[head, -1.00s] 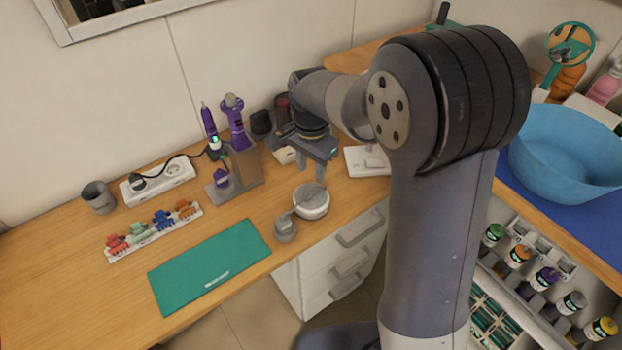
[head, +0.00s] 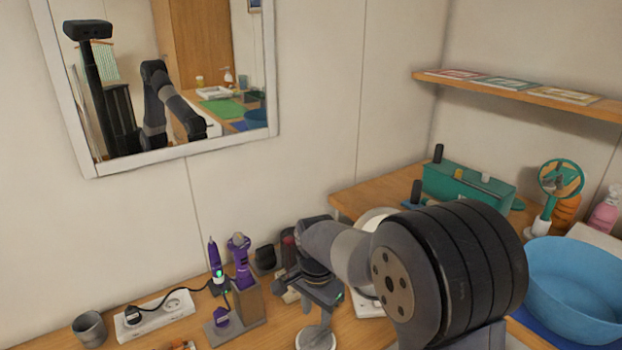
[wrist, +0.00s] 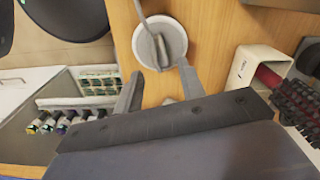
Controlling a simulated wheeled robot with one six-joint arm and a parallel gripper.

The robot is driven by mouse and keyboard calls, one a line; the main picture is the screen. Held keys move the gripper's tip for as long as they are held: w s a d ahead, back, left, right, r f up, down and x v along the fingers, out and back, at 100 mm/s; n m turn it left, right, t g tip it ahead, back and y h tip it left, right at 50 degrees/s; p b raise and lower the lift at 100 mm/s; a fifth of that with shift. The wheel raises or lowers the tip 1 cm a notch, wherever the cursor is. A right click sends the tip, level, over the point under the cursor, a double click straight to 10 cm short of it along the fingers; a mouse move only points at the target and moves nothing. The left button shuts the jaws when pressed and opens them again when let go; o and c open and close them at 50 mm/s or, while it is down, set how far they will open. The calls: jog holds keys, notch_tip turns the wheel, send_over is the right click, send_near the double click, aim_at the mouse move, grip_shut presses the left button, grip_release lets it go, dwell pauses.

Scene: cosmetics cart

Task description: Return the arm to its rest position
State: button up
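My gripper (head: 326,306) hangs over the wooden counter, just above a round white-rimmed pot (head: 316,340). In the wrist view, the two fingers of my gripper (wrist: 160,88) stand apart with nothing between them. The pot (wrist: 172,43) lies beyond the fingertips there, with a grey handle-like piece across it. My arm reaches out bent from the lower right. The lower arm is cut off by the head view's bottom edge.
A purple tool in a holder (head: 248,304), a white power strip (head: 160,317) and a grey cup (head: 89,329) stand left of my gripper. A blue basin (head: 575,293) is at right.

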aim_at(316, 334)
notch_tip(316, 334, down, 7)
jog(key=shift+f, duration=0.1)
jog(key=shift+n, duration=0.3)
jog(key=shift+r, duration=0.25)
